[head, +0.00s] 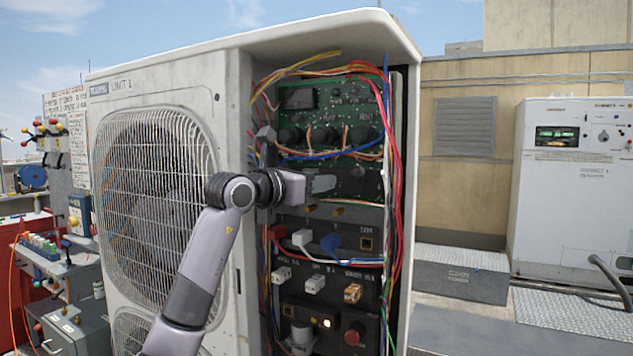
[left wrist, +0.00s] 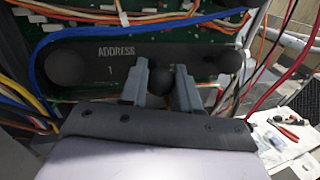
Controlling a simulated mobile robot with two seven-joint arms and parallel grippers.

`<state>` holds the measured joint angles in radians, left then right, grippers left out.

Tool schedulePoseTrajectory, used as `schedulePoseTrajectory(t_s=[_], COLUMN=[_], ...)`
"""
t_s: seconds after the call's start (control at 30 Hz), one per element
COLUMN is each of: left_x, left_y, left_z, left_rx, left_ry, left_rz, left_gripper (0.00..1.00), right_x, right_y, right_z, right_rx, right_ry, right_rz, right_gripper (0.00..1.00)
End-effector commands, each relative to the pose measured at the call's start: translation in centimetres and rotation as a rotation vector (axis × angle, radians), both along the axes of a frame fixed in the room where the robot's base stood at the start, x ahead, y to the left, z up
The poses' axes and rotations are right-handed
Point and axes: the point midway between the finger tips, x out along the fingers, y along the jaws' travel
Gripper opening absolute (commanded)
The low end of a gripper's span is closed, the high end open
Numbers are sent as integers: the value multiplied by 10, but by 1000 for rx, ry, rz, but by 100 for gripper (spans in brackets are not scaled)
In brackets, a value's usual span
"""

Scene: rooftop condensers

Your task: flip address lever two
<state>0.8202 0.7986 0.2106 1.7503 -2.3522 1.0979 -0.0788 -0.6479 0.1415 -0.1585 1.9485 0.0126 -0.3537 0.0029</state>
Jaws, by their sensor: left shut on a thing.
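The address panel (left wrist: 120,52) is a dark plate marked "ADDRESS" and "1" in the left wrist view, below a green circuit board. Dark round lever ends show at its left (left wrist: 68,68) and right (left wrist: 229,60). My left gripper (left wrist: 160,82) has its two grey fingers on either side of the dark middle lever end (left wrist: 160,74) and is shut on it; the fingers and wrist hide most of this lever. In the head view my left gripper (head: 324,183) reaches into the open cabinet below the upper board and covers most of the address panel. My right gripper is not in view.
Loose red, blue and yellow wires (head: 392,150) hang close at the right of the open bay. The fan housing (head: 150,170) stands at the left. Connectors (head: 302,238) and a lower panel with a red knob (head: 354,334) sit below my gripper.

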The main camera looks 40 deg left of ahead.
Motion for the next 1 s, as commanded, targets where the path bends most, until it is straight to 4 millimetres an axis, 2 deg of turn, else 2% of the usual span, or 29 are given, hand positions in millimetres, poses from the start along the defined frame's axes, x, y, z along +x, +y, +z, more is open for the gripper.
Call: schedulePoseTrajectory(t_s=[0.53,0.7,1.0], left_x=[3,5,5], left_y=[1,1,2], left_z=[23,21,20], left_rx=[-78,-107,-117], left_ry=[264,352,383], left_rz=[0,-2,1], left_gripper=[1,1,1], right_x=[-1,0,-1], right_y=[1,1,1], right_z=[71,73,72], right_rx=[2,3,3], right_ry=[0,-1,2], right_rz=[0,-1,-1], right_gripper=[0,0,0])
